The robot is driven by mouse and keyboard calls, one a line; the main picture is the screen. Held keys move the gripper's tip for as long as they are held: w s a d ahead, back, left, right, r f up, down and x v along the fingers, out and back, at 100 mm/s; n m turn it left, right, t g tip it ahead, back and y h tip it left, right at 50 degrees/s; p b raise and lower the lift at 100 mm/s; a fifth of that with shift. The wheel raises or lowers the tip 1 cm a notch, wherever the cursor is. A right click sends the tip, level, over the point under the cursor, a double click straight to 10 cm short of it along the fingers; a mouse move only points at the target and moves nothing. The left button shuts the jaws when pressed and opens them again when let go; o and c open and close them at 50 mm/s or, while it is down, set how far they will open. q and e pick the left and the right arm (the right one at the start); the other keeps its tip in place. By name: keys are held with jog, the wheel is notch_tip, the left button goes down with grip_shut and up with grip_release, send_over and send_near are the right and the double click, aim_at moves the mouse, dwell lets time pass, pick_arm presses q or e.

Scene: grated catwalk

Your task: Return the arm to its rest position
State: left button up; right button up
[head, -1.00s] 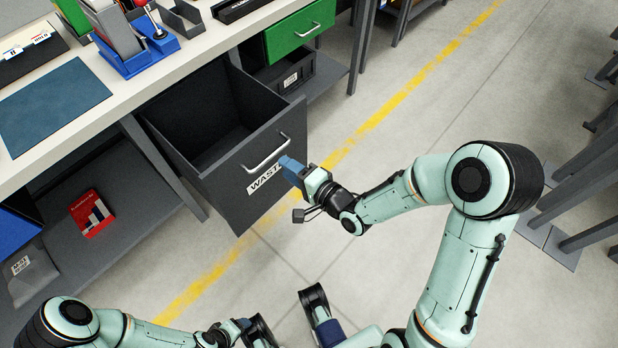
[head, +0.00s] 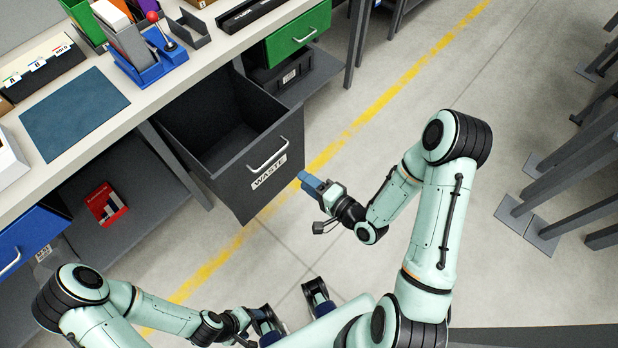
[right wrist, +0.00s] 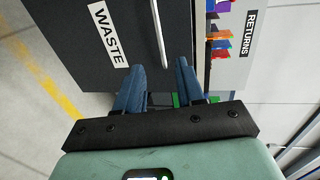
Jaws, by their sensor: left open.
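My right arm reaches in from the lower right in the head view. Its gripper (head: 304,178) has blue fingers and is just right of the front of the open grey WASTE drawer (head: 240,190). In the right wrist view my right gripper (right wrist: 160,66) shows its two fingers apart with nothing between them. The drawer's bar handle (head: 268,154) is clear of the fingers; it also shows in the right wrist view (right wrist: 160,35). My left gripper (head: 266,328) is low in the head view, near my base, open, its fingertips hard to make out.
The workbench (head: 100,150) carries a blue mat (head: 74,113), a file box (head: 40,72) and a blue holder (head: 150,66). A green drawer (head: 298,33) is beyond the WASTE drawer. A red box (head: 105,204) lies on the lower shelf. Grey legs (head: 575,165) stand at right; floor between is clear.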

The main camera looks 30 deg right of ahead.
dwell(0.6)
jog(key=s+a+f+n+g+h+p, duration=0.1)
jog(key=s+f+n+g, duration=0.15)
jog(key=f, duration=0.35)
jog(key=s+a+f+n+g+p, duration=0.1)
jog(key=s+a+f+n+g, duration=0.15)
jog(key=f+g, duration=0.2)
pick_arm(q)
jog(key=r, duration=0.1)
jog(key=w+r+p, duration=0.1)
jog(key=r, duration=0.1)
jog(key=w+r+p, duration=0.1)
jog(key=r, duration=0.1)
pick_arm(e)
jog(key=s+a+f+n+g, duration=0.1)
jog(key=s+f+n+g, duration=0.1)
jog(key=s, duration=0.6)
jog(key=s+a+f+n+g, duration=0.2)
jog(key=s+f+g, duration=0.3)
jog(key=s, duration=0.3)
jog(key=shift+n+g+h, duration=0.4)
jog(key=shift+n+g, duration=0.1)
jog(key=shift+g, duration=0.3)
